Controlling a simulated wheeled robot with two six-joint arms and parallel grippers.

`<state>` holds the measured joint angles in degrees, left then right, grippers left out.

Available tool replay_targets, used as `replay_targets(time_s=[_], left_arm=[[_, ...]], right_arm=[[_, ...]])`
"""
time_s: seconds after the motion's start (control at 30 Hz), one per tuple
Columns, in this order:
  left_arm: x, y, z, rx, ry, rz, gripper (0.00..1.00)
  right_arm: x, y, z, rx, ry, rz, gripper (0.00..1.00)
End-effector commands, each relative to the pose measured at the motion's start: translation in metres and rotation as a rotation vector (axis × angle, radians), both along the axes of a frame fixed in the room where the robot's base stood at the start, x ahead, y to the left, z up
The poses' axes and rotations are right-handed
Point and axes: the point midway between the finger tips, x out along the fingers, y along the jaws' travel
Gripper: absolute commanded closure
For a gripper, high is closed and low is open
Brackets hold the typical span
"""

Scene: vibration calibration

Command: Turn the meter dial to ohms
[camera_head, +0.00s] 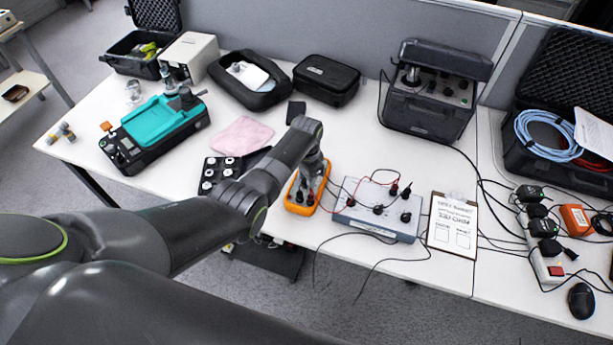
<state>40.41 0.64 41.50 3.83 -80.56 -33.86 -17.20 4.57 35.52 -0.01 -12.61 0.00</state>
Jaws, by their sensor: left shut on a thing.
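The meter (307,207) has an orange case and stands near the front edge of the white table, in the middle of the picture. My left arm comes in from the left and reaches over it. My left gripper (312,182) points down at the meter's face and is shut on its dial. The dial itself and its markings are hidden by the gripper and too small to read. My right gripper is out of the picture.
A grey box (385,222) with knobs and leads sits right of the meter, then a clipboard (453,224). A pink cloth (241,136) and a teal-topped device (163,121) lie left. A power strip (545,252) and cables fill the right. Black cables hang over the front edge.

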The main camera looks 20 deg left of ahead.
Motion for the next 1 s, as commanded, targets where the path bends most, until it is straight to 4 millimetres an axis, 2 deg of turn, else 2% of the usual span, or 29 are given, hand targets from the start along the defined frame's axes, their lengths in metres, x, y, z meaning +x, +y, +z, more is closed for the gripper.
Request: replay_targets(time_s=[0.03,0.17,0.2,0.57,0.77,1.0], left_arm=[[0.001,0.000,0.001,-0.001,-0.004,0.000,0.64],[0.001,0.000,0.001,-0.001,-0.004,0.000,0.47],[0.001,0.000,0.001,-0.001,-0.002,0.000,0.46],[0.001,0.000,0.006,-0.001,-0.002,0.001,0.46],[0.001,0.000,0.031,-0.001,-0.004,0.001,0.46],[0.001,0.000,0.074,-0.001,-0.006,0.000,0.46]], right_arm=[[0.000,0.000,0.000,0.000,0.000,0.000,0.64],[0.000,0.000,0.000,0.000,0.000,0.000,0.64],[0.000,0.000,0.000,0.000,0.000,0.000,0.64],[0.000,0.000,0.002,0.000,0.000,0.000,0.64],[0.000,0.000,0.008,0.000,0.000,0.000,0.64],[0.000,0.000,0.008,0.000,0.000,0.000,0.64]])
